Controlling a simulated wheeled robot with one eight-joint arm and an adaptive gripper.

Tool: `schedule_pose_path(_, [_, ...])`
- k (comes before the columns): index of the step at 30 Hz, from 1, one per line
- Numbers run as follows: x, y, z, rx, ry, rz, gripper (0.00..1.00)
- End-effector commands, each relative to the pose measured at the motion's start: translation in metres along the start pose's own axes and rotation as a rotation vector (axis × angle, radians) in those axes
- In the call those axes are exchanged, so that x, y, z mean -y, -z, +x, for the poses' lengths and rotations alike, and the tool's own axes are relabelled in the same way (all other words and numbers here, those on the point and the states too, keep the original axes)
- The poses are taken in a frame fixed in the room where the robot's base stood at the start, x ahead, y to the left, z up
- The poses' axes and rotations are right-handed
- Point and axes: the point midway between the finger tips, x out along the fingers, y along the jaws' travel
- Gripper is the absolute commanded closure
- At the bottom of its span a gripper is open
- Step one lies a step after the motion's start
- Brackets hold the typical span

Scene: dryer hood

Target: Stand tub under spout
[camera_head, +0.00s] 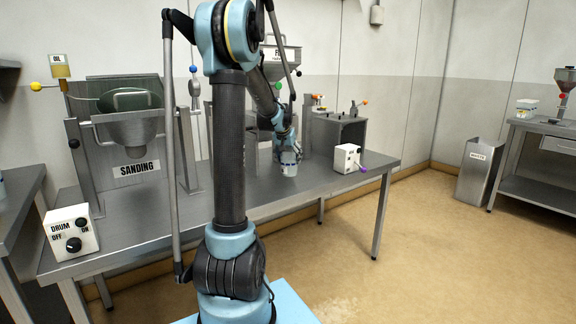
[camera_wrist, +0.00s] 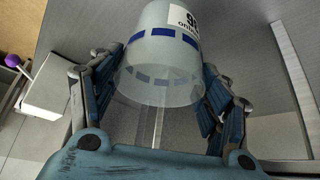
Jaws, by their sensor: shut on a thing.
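The tub (camera_head: 289,168) is a pale translucent cup with a blue dashed band and a white label. It also fills the upper middle of the wrist view (camera_wrist: 160,62). My gripper (camera_head: 288,143) is shut on it, one finger on each side, as the wrist view shows (camera_wrist: 158,88). The tub looks about upright over the steel bench near its front edge; I cannot tell whether it touches the top. A steel hopper (camera_head: 285,62) with a partly covered label stands behind my arm. My arm hides its lower part, so the spout is not clear.
The steel bench (camera_head: 330,180) carries a white control box (camera_head: 347,157) with a purple-tipped lever, right of the tub. A metal box unit (camera_head: 338,130) stands behind it. The SANDING drum (camera_head: 135,128) and DRUM switch box (camera_head: 72,232) are at left. Bench top around the tub looks clear.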

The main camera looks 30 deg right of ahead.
Motion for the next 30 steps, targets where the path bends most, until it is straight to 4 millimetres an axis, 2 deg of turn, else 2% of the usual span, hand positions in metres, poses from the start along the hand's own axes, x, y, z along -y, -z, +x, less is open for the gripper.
schedule_pose_path(6, [0.000,-0.015,0.024,0.000,0.000,0.000,0.52])
schedule_pose_path(17, [-0.001,-0.017,0.027,0.000,0.000,0.001,0.52])
schedule_pose_path(18, [-0.001,-0.017,0.027,0.000,0.000,0.001,0.26])
schedule_pose_path(20, [-0.001,-0.016,0.027,0.000,0.000,0.001,0.12])
schedule_pose_path(30, [-0.001,-0.017,0.027,0.000,0.000,0.001,0.10])
